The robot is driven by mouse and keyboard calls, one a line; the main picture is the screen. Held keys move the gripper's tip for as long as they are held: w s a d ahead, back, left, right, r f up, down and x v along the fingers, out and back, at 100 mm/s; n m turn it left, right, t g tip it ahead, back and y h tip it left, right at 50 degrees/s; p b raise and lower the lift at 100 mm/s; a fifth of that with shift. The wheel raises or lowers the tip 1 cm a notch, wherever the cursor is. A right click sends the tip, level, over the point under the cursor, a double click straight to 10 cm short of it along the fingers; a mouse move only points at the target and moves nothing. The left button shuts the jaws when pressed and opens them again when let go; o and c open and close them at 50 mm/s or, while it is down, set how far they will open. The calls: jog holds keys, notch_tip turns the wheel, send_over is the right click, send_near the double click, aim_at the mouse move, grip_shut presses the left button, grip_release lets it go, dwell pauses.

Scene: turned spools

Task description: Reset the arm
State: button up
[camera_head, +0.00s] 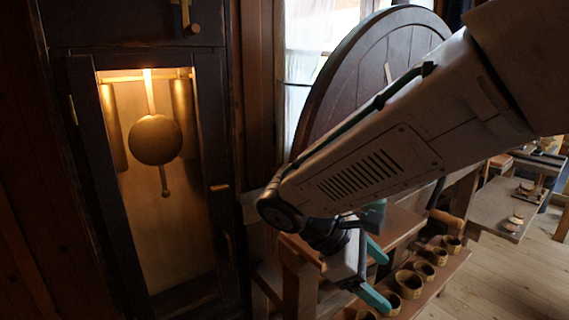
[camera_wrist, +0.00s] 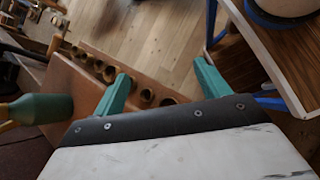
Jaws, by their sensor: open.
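My gripper (camera_head: 376,273) has two teal fingers and hangs at the end of my white arm, low in the middle right of the head view. The fingers stand apart with nothing between them. In the wrist view my gripper (camera_wrist: 162,88) also shows open and empty, with a brown bench shelf (camera_wrist: 68,82) and wooden floor beyond it. In the head view the fingers overlap a row of wooden cups (camera_head: 408,283) on a low shelf; I cannot tell the distance between them.
A tall clock case (camera_head: 218,150) with a lit pendulum (camera_head: 155,139) stands at left. A large dark wheel (camera_head: 345,85) stands behind my arm. A small table (camera_head: 500,205) with small pieces is at right. Floor (camera_head: 500,285) is clear at lower right.

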jog(key=s+d+r+m+t+y, duration=0.2)
jog(key=s+d+r+m+y, duration=0.1)
jog(key=s+d+m+y, duration=0.6)
jog(key=s+d+m, duration=0.2)
jog(key=s+m, duration=0.2)
jog(key=m, duration=0.1)
jog(key=shift+s+r, duration=0.25)
jog(key=shift+s, duration=0.1)
